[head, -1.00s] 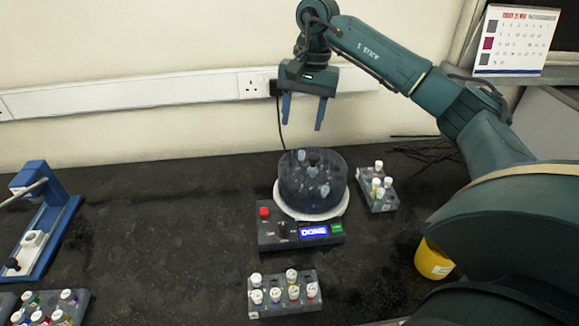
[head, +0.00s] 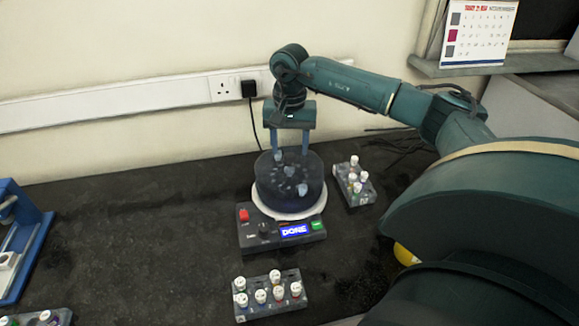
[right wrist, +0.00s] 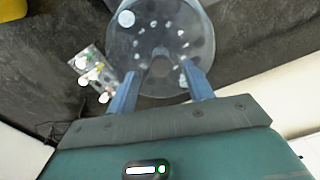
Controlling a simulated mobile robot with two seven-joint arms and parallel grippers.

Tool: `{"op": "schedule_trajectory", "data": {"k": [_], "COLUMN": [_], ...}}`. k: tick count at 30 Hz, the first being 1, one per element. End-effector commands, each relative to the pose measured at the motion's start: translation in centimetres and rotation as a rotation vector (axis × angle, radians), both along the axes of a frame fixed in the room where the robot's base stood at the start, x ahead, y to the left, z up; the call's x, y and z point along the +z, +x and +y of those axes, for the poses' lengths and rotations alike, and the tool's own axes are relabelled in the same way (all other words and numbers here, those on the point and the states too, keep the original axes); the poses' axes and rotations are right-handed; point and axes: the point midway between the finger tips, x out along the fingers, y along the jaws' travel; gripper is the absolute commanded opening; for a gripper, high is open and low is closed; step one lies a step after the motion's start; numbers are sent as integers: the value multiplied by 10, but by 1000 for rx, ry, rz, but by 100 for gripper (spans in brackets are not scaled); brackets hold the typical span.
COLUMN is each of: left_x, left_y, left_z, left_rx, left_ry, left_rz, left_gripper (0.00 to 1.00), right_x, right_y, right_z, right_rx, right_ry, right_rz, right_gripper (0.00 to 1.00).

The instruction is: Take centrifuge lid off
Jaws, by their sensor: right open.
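The centrifuge (head: 282,232) stands on the dark bench, its display reading DONE. Its clear, dark-tinted round lid (head: 262,184) covers the bowl, with pale tubes showing through. My right gripper (head: 290,155) is open, fingers pointing down, at the back edge of the lid in the head view. In the right wrist view the two blue fingers (right wrist: 162,92) are apart near the edge of the round lid (right wrist: 150,75), with nothing held between them. Whether the fingertips touch the lid I cannot tell. My left gripper is not in view.
A rack of capped tubes (head: 268,304) sits in front of the centrifuge. Another rack (head: 354,190) stands close on its right. A yellow container (head: 405,255) is partly hidden by my right arm. A blue device (head: 30,240) stands at far left.

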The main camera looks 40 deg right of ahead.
Motion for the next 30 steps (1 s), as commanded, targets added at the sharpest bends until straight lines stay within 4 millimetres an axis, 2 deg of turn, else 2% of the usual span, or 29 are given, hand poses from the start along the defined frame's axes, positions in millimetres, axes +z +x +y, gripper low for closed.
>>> {"op": "schedule_trajectory", "data": {"k": [4, 12, 30], "left_x": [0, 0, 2], "left_y": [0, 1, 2], "left_z": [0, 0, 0], "left_rx": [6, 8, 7], "left_ry": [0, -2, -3], "left_rz": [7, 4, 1], "left_gripper": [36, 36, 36], "right_x": [-16, -19, -18], "right_y": [0, 0, 0], "right_z": [0, 0, 0], "right_rx": [0, 0, 0], "right_ry": [0, 0, 1], "right_rz": [1, 0, -1], "right_gripper": [52, 52, 3]}}
